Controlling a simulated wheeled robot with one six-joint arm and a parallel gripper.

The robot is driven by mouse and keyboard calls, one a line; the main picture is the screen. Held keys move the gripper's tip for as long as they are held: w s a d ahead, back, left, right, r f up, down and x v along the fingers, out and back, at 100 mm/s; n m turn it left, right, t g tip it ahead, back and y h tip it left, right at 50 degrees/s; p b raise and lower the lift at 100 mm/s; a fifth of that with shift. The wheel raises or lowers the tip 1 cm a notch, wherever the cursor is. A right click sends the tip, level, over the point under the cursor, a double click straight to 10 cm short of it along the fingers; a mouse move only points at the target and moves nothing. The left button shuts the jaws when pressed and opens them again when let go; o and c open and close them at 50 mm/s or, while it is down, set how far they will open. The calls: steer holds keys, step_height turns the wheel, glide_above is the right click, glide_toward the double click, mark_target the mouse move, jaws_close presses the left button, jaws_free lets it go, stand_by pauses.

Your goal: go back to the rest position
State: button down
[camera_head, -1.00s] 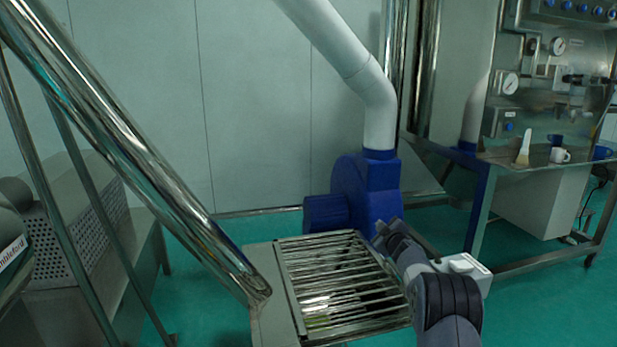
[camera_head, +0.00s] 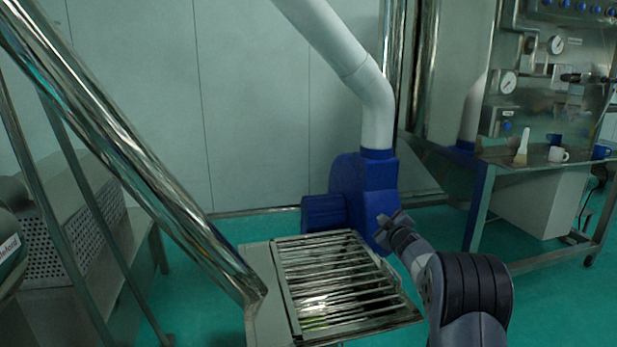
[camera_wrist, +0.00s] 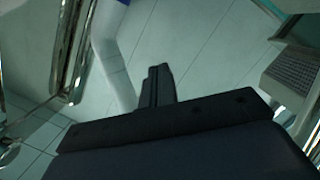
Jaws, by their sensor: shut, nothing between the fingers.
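My gripper shows in the wrist view (camera_wrist: 158,86), with its dark fingers together and nothing between them. It points at the pale wall and touches nothing that I can see. In the head view my dark arm rises at the lower right, to the right of the slatted sieve grate (camera_head: 345,280).
A blue blower (camera_head: 362,195) with a white pipe (camera_head: 378,110) stands behind the grate. A steel bench (camera_head: 515,163) with mugs and a brush is at right. A thick steel tube (camera_head: 130,150) slants down at left, near a perforated box (camera_head: 80,235).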

steer(key=s+d, duration=0.1)
steer(key=s, duration=0.4)
steer(key=w+a+f, duration=0.2)
steer(key=w+f, duration=0.3)
steer(key=w, duration=0.6)
steer(key=s+a+r+n+b, duration=0.2)
steer(key=a+r+b, duration=0.15)
steer(key=a, duration=0.35)
steer(key=s+a+r+n+t+b, duration=0.1)
steer(key=s+a+r+n+b, duration=0.1)
steer(key=a+r, duration=0.35)
steer(key=s+a+r+n+b, duration=0.2)
steer(key=a, duration=0.7)
steer(key=s+a+f+n+p, duration=0.1)
steer(key=s+a+n+p, duration=0.1)
steer(key=a, duration=0.9)
steer(key=s+a+f+n+t+p, duration=0.1)
steer(key=s+a+n+p, duration=0.2)
steer(key=a+p, duration=0.4)
steer(key=a+n, duration=0.1)
steer(key=a, duration=0.3)
steer(key=shift+s, duration=0.35)
steer(key=shift+f+h+p, duration=0.15)
steer(key=shift+h+p, duration=0.15)
steer(key=shift+h, duration=0.1)
